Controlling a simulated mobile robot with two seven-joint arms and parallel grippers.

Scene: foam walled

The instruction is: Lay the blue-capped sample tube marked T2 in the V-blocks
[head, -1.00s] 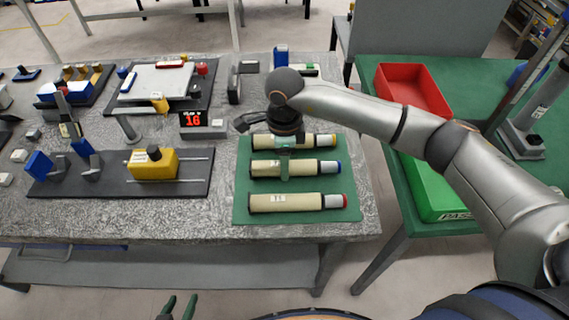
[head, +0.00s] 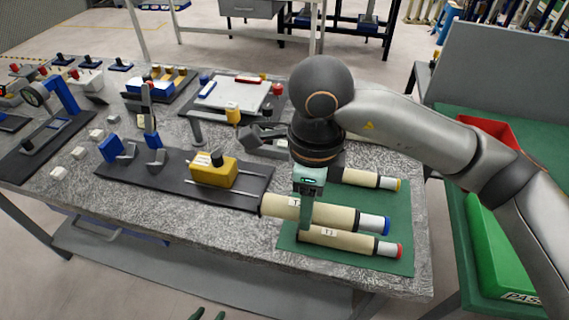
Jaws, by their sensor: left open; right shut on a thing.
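The blue-capped tube (head: 335,214) is cream with a black band. Its label starts with "T", but my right gripper (head: 307,205) covers the rest. That gripper is shut around the tube's middle and appears to hold it above the green mat (head: 402,225). The grey V-blocks (head: 157,157) stand on the dark board (head: 125,172) to the left, empty. A blue upright plate (head: 110,148) stands beside the left one. My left gripper (head: 208,314) is open and empty; only its green tips show at the bottom edge.
A red-capped tube marked T3 (head: 345,240) lies on the mat just below the held tube. A yellow-capped tube (head: 370,180) lies behind. A yellow block (head: 213,171) sits on rails on the board. A grey clamp-like part (head: 262,134) stands behind it.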

